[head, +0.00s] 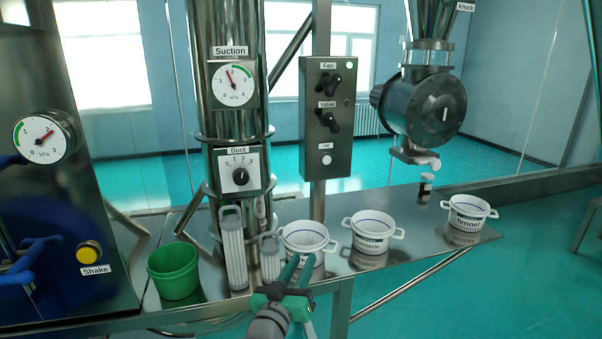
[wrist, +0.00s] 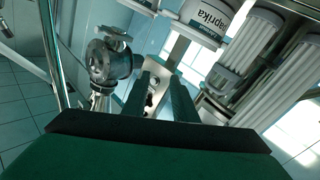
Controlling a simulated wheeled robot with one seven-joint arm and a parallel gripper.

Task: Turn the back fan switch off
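The fan switch (head: 329,83) is a black knob under the label "Fan", near the top of a grey control box (head: 313,150) on a post. I cannot tell its setting for sure. A small green light (head: 348,66) shows at the box's top right corner. My gripper (head: 298,262) is low in front of the bench, below the box and well apart from it. In the wrist view its two dark green fingers (wrist: 160,95) stand apart with nothing between them. The box (wrist: 160,76) shows small beyond them, partly hidden by the fingers.
Below the fan switch are a black valve knob (head: 327,119) and a white button (head: 326,160). A metal rotary valve (head: 420,105) hangs right of the box.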

